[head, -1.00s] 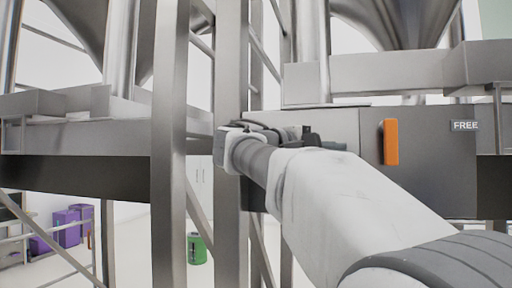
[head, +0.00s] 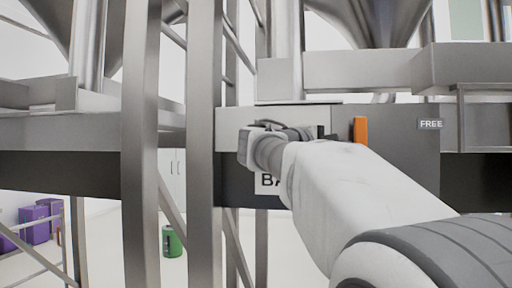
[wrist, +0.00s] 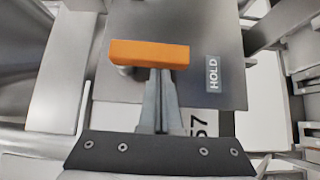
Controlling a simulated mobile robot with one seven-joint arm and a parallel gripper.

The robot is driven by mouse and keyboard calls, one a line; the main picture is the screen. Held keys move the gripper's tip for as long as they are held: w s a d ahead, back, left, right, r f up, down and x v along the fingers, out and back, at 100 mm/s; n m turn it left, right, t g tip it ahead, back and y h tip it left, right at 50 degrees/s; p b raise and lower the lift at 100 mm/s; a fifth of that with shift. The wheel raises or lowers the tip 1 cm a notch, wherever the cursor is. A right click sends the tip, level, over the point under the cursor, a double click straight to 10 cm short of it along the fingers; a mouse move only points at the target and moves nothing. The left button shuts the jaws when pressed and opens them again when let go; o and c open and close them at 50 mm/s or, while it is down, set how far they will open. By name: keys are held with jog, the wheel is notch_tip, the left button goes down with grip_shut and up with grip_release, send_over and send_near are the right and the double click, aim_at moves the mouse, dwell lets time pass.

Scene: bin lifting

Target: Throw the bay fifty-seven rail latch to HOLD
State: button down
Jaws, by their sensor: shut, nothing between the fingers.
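The rail latch is an orange bar (head: 360,130) on a dark grey panel in the head view. It looks upright there, its lower part hidden by my arm. In the wrist view the orange bar (wrist: 150,54) lies across the picture on a round pivot near its left end. A HOLD label (wrist: 212,74) is to its right; a FREE label (head: 430,124) shows in the head view. My gripper (wrist: 163,72) is shut and empty, its fingertips right at the bar's near edge. I cannot tell whether they touch. In the head view my arm mostly hides the gripper.
A white sign reading "57" (wrist: 200,122) is partly hidden behind my gripper. Grey steel posts (head: 204,150) stand left of the panel. A green canister (head: 172,241) and purple bins (head: 35,224) are on the floor behind, at the left.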

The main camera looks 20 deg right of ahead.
jog(key=shift+f, duration=0.1)
jog(key=shift+s+d+f+b, duration=0.1)
jog(key=shift+d+b, duration=0.05)
jog(key=shift+b, duration=0.5)
jog(key=shift+d+f+n+t+h+b, duration=0.1)
jog(key=shift+n+t+h+b, duration=0.25)
jog(key=shift+b, duration=0.2)
jog(key=s+d+n+t+h+b, duration=0.1)
jog(key=d+n+t+b, duration=0.1)
jog(key=b, duration=0.5)
jog(key=s+d+r+n+t+h+b, duration=0.1)
jog(key=s+d+n+t+b, duration=0.1)
jog(key=n+b, duration=0.5)
jog(key=s+d+n+t+h+b, duration=0.1)
jog(key=s+d+n+t+b, duration=0.1)
jog(key=b, duration=0.5)
jog(key=shift+d+r+n+t+b, duration=0.2)
jog(key=shift+d+n+t, duration=0.25)
jog(key=shift+n+t, duration=0.35)
jog(key=shift+d+r+n+t+b, duration=0.2)
jog(key=shift+d+n+t, duration=0.3)
jog(key=shift+t, duration=0.35)
jog(key=shift+r, duration=0.1)
